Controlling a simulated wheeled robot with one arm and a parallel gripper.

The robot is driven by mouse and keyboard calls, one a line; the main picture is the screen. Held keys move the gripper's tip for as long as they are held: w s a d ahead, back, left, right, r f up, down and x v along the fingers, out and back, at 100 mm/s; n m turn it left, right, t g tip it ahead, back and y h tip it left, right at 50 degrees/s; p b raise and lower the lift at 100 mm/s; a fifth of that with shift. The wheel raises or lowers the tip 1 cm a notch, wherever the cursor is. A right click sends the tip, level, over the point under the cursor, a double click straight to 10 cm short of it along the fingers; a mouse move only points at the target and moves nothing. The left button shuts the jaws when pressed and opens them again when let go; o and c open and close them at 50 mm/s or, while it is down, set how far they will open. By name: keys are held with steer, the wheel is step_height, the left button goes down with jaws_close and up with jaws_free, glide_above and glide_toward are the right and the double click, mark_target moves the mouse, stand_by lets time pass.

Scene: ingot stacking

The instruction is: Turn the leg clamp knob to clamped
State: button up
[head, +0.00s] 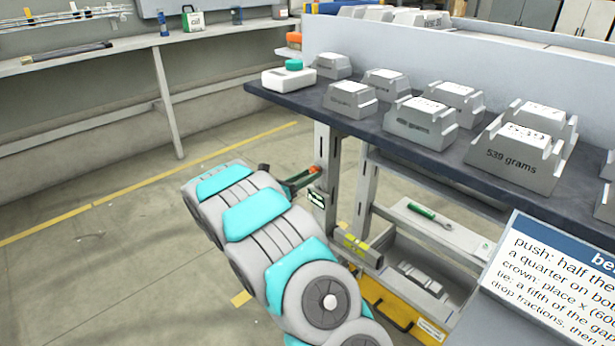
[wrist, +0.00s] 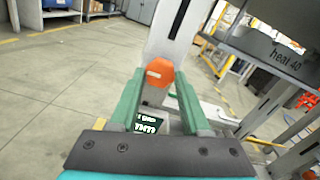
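The leg clamp knob (wrist: 158,73) is orange with a short white mark on its face, set on a pale upright leg (wrist: 172,35) of the bench. The mark looks roughly level in the wrist view. My gripper (wrist: 160,82) has its two green fingers apart, one on each side of the knob. The knob about fills the gap at the tips; I cannot tell whether the fingers touch it. In the head view my gripper (head: 310,176) reaches the bench leg (head: 327,160), and the knob is a small orange patch partly hidden by the fingers.
A small dark label with light letters (head: 317,199) sits on the leg just below. The bench top (head: 290,98) above carries several grey ingots. A lower shelf (head: 440,232) holds a green-handled tool, with a yellow case (head: 393,305) beneath. The floor at left is clear.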

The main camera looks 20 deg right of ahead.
jaws_close()
steer(key=shift+m+b, duration=0.3)
steer(key=shift+b, duration=0.15)
steer(key=m+b, duration=1.6)
steer(key=m, duration=0.1)
steer(key=shift+m+b, duration=0.3)
stand_by(0.4)
steer(key=o, duration=0.5)
jaws_free()
steer(key=shift+o, duration=0.2)
